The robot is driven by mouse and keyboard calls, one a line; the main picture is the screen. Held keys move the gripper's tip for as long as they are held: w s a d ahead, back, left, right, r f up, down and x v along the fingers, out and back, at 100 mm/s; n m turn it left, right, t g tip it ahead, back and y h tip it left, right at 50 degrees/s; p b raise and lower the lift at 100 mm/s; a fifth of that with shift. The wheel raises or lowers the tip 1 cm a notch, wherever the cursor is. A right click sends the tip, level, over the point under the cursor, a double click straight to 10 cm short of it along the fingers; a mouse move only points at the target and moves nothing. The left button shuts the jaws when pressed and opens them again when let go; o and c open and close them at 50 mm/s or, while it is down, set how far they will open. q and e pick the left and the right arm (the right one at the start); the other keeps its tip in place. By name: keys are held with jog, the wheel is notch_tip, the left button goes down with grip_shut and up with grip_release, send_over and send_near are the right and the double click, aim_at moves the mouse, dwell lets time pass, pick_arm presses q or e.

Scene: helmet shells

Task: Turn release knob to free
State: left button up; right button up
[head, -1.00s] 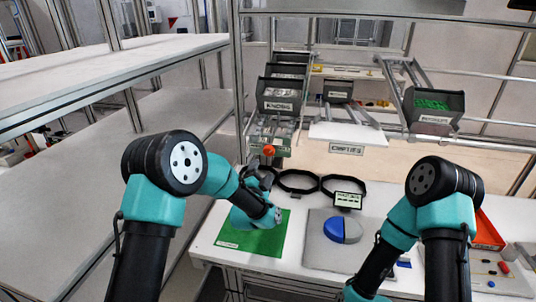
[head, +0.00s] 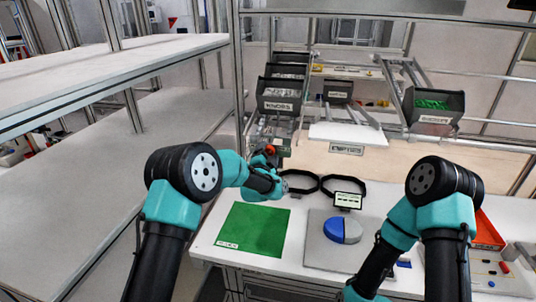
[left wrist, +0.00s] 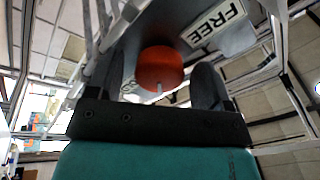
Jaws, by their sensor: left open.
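The release knob is orange-red and round, seen small in the head view (head: 270,149) and large in the left wrist view (left wrist: 160,68). A small white mark shows at its lower edge in the wrist view, away from the white FREE label (left wrist: 216,22) at the upper right. The knob stands on a grey panel (left wrist: 205,50). My left gripper (left wrist: 168,80) is open, with a dark finger on each side of the knob; I cannot tell whether either touches it. In the head view my left gripper (head: 262,158) is at the knob, partly hidden by its arm. My right gripper is out of view.
Labelled bins (head: 278,95) stand on the rack behind. An orange tray (head: 488,232) is at the right.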

pick_arm(q)
jog(key=c, duration=0.9)
jog(key=shift+n, duration=4.7)
jog(key=shift+n+y, duration=0.3)
jog(key=shift+n, duration=2.2)
jog(key=shift+d+n, duration=0.1)
jog(key=shift+n, duration=2.2)
